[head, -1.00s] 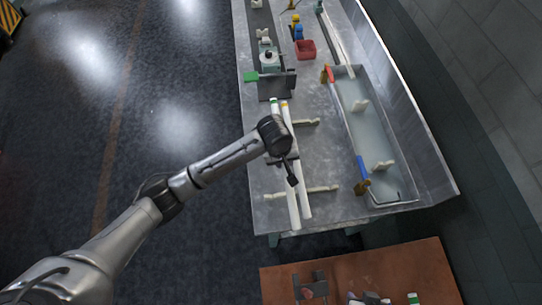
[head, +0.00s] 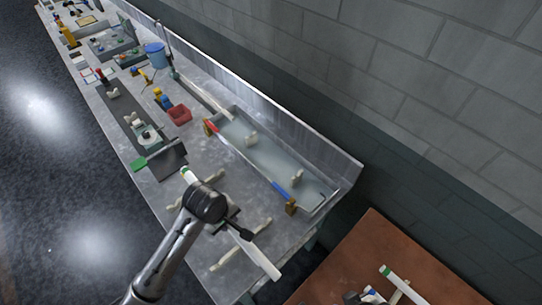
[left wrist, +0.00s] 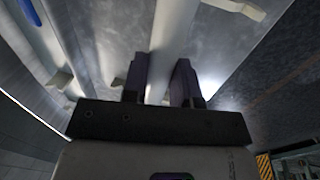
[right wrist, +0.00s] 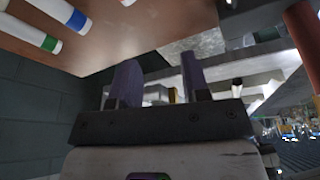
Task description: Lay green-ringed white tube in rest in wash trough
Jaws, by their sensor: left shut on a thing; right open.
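The wash trough (head: 262,158) lies to the right of the tube, along the bench's back wall, with pale rests (head: 251,140) (head: 297,176) standing inside. Nothing lies across those rests. My right gripper (right wrist: 158,88) is open and empty in the right wrist view.
A blue-handled item (head: 281,190) and a red-handled item (head: 211,127) sit on the trough's near edge. A pale rest (head: 240,245) stands on the bench near the tube. A brown table (head: 400,245) at lower right holds white tubes, one green-ringed (head: 388,272).

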